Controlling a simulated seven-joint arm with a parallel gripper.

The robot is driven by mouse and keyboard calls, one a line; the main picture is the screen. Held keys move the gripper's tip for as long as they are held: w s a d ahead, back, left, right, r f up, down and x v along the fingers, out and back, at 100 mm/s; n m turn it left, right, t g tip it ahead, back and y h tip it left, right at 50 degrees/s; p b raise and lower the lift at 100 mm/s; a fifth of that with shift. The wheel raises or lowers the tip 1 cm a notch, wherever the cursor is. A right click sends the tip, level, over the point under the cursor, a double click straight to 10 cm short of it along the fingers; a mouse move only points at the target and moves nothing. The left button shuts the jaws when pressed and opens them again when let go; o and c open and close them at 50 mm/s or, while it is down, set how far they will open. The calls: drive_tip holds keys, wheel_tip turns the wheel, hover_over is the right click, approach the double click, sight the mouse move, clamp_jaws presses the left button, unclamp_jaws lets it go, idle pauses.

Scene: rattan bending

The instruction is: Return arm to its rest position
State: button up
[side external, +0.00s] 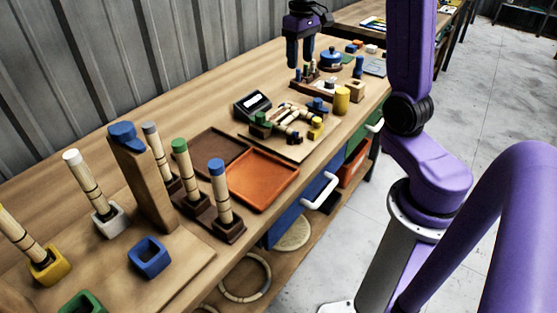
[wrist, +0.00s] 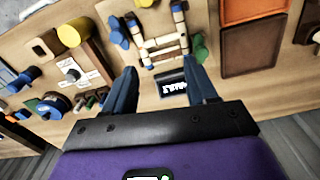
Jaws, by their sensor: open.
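My gripper (side external: 301,52) hangs above the far part of the workbench (side external: 215,85), near the back wall. In the wrist view my gripper (wrist: 165,88) shows two dark blue fingers spread apart with nothing between them. Below and ahead of the fingers is a board with a rattan frame (wrist: 163,42) held by blue and green blocks. The same rattan frame (side external: 292,122) lies in the middle of the bench in the side view. My purple arm links fill the right of the side view.
A small display (side external: 253,105) stands beside the frame. An orange tray (side external: 262,179) and brown tray (side external: 212,153) lie nearer. Several rattan pieces stand upright in coloured holders, including a white holder (side external: 110,220). A yellow cylinder (side external: 341,100) stands near the bench's right edge.

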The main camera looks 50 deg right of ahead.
drive_tip(key=s+a+f+n, duration=0.1)
drive_tip(key=s+a+n, duration=0.25)
drive_tip(key=a, duration=0.55)
drive_tip(key=s+a+f+n, duration=0.1)
drive_tip(key=s+a+n, duration=0.2)
drive_tip(key=s+a, duration=0.35)
drive_tip(key=s+a+f+n, duration=0.1)
drive_tip(key=s+a+n, duration=0.2)
drive_tip(key=s, duration=0.5)
drive_tip(key=s+a+f+n, duration=0.2)
drive_tip(key=s+a+n, duration=0.2)
drive_tip(key=s, duration=0.4)
drive_tip(key=shift+s, duration=0.3)
